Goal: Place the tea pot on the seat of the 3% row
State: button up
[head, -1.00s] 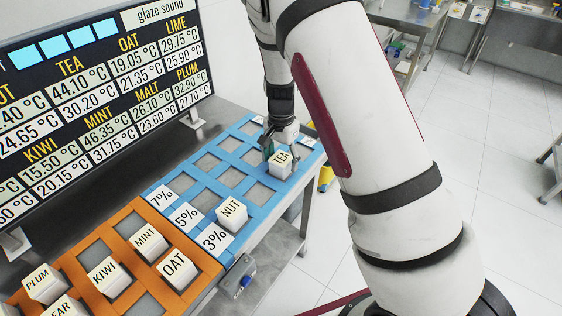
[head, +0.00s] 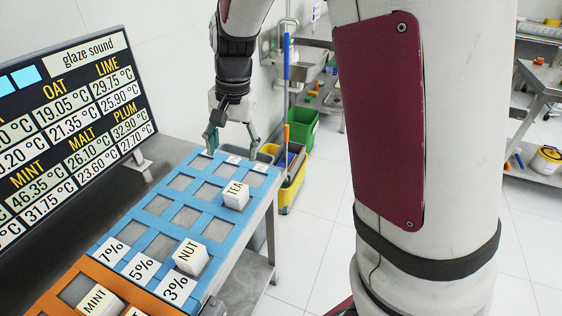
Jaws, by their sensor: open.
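The tea pot, a white block marked TEA (head: 236,194), sits upright on the blue rack (head: 213,228), in the right-hand line of seats that runs back from the 3% label (head: 175,289). A bare seat lies between it and the NUT block (head: 190,257), which stands nearest the 3% label in that line. My gripper (head: 232,142) is open and empty, its fingers spread above the far end of the rack. It is behind the tea pot and apart from it.
An orange rack (head: 60,300) with a MINT block (head: 99,301) adjoins the near end. A display board (head: 75,120) stands along the left. Other blue seats in view are bare. A yellow mop bucket (head: 291,190) stands beyond the table.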

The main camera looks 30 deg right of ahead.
jog(key=s+r+n+t, duration=0.1)
jog(key=s+r+n, duration=0.2)
jog(key=s, duration=0.4)
jog(key=s+r+n+t, duration=0.2)
jog(key=s+r, duration=0.2)
jog(key=s, duration=0.4)
jog(key=s+r+n+t+h, duration=0.1)
jog(key=s+r+n, duration=0.2)
jog(key=s, duration=0.4)
jog(key=shift+s+d+r+n, duration=0.25)
jog(key=shift+s+r+n, duration=0.05)
jog(key=shift+r, duration=0.4)
